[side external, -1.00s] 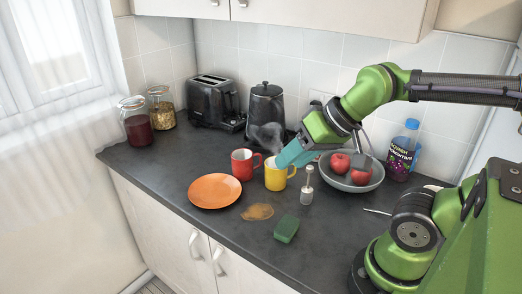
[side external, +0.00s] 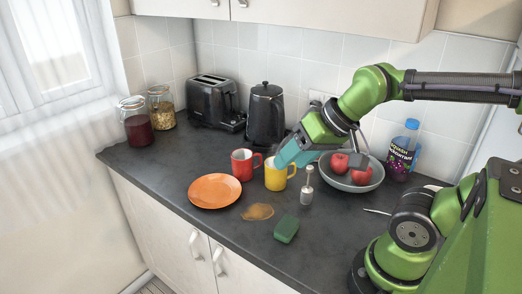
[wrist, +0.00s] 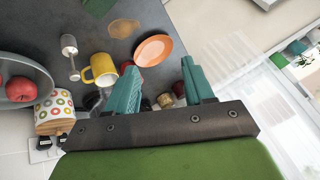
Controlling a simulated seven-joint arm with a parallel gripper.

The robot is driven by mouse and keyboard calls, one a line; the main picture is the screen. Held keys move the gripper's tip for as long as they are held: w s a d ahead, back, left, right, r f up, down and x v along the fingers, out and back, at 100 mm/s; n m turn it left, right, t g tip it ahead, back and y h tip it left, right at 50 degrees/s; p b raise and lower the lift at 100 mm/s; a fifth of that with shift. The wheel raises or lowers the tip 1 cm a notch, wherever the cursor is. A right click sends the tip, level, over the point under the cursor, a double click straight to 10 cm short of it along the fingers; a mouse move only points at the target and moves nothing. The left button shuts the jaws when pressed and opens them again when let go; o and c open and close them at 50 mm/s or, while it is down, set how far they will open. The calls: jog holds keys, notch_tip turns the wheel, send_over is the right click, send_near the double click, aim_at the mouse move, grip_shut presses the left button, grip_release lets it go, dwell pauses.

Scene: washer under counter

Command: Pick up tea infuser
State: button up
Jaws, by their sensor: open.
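The tea infuser (side external: 307,191) looks like a small silver cylinder with a thin rod and a knobbed end. It stands on the dark counter, right of the yellow mug and in front of the fruit bowl. It also shows in the wrist view (wrist: 69,45), at the upper left. My gripper (side external: 288,155) has teal fingers and hangs above and behind the yellow mug, up and left of the infuser. In the wrist view my gripper (wrist: 160,66) is open, its fingers well apart with nothing held between them. The infuser is outside the fingers.
A yellow mug (side external: 275,178), red mug (side external: 241,166) and bowl of apples (side external: 350,184) crowd the infuser. A green sponge (side external: 287,229), brown spill (side external: 257,212) and orange plate (side external: 214,191) lie in front. A kettle (side external: 265,115) and spotted container (wrist: 55,112) stand behind.

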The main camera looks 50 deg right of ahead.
jog(key=w+d+f+m+g+h, duration=0.1)
jog(key=w+d+f+m+g, duration=0.2)
jog(key=d, duration=0.5)
jog(key=g, duration=0.4)
send_over(310, 166)
jog(key=shift+s+f+m+h, duration=0.1)
jog(key=shift+f+m+h, duration=0.3)
jog(key=shift+f, duration=0.45)
jog(key=shift+s+d+r, duration=0.1)
jog(key=shift+r, duration=0.1)
notch_tip(310, 166, down, 6)
jog(key=shift+s+f, duration=0.1)
jog(key=f, duration=0.5)
jog(key=shift+w+f, duration=0.25)
jog(key=shift+f, duration=0.1)
grip_shut()
